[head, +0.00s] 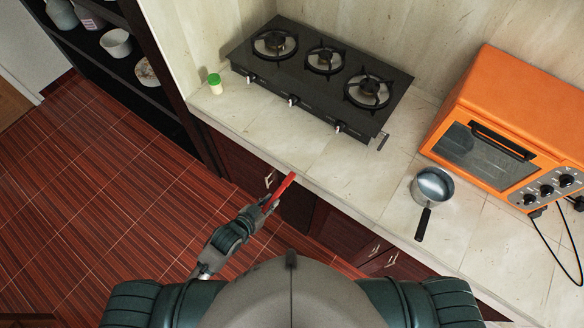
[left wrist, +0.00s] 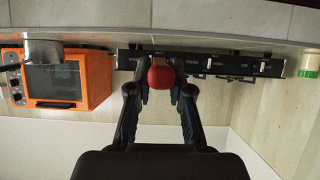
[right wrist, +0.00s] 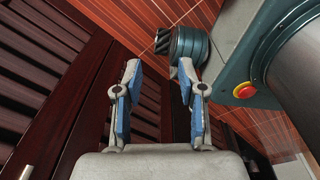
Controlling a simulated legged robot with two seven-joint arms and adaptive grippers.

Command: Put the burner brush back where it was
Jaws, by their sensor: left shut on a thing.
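The burner brush shows as a red handle (head: 281,188) in the head view, slanting up and right near the counter's front edge. My left gripper (head: 266,205) is shut on it. In the left wrist view its round red end (left wrist: 161,77) sits between the two fingers of my left gripper (left wrist: 160,90); the rest of the brush is mostly hidden behind it. The black three-burner stove (head: 310,86) stands at the back of the counter. My right gripper (right wrist: 158,75) is open and empty in the right wrist view, with dark cabinet fronts and red floor beyond it.
The stone counter (head: 290,135) is clear in front of the stove. A green-lidded jar (head: 215,84) stands left of the stove. A metal saucepan (head: 433,186) and an orange oven (head: 510,125) stand to the right. A dark shelf (head: 105,55) with dishes is at far left.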

